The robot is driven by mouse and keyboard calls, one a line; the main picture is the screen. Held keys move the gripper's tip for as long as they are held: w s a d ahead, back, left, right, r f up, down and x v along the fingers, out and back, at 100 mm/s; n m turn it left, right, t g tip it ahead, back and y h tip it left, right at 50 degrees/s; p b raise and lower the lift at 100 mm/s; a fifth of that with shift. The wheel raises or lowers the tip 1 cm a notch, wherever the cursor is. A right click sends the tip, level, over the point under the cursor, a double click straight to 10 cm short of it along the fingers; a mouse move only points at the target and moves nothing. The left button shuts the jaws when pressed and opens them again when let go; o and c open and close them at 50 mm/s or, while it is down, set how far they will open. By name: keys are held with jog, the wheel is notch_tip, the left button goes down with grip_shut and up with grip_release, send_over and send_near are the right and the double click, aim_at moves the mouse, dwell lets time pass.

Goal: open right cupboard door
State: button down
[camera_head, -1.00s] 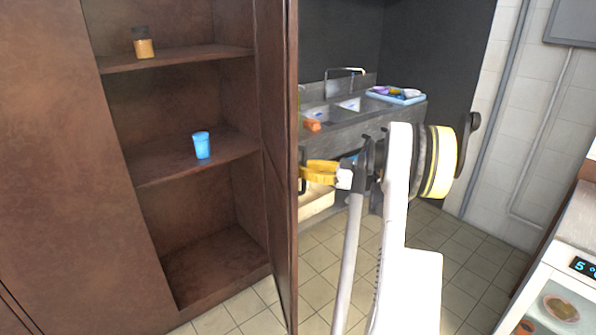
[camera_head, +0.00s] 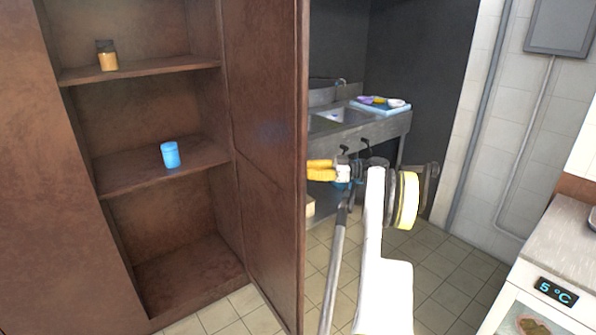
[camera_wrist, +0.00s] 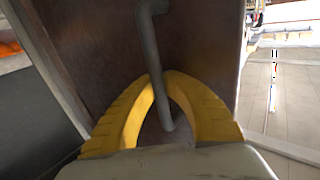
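The right cupboard door (camera_head: 268,130) stands wide open in the head view, swung out from the right side of the cupboard, with its inner face showing. My gripper (camera_head: 322,170) is at the outer side of this door, just right of its free edge. In the wrist view, my gripper's yellow fingers (camera_wrist: 162,80) are closed around the grey bar of the door handle (camera_wrist: 150,40). The brown door panel fills the area behind them. The handle is hidden behind the door in the head view.
The left cupboard panel (camera_head: 50,200) is closed. The open shelves hold a blue cup (camera_head: 170,155) and a small amber jar (camera_head: 107,57). A sink counter (camera_head: 370,130) stands behind my arm. A counter with a display (camera_head: 556,291) is at the right. Tiled floor lies between.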

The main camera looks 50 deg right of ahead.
jog(key=shift+s+f, duration=0.2)
jog(key=shift+f, duration=0.05)
jog(key=c, duration=1.7)
grip_release()
jog(key=shift+c, duration=0.2)
jog(key=o, duration=0.3)
jog(key=shift+s+d+r, duration=0.1)
jog(key=shift+s+r, duration=0.05)
jog(key=shift+s, duration=0.05)
jog(key=shift+w, duration=0.15)
jog(key=v, duration=1.2)
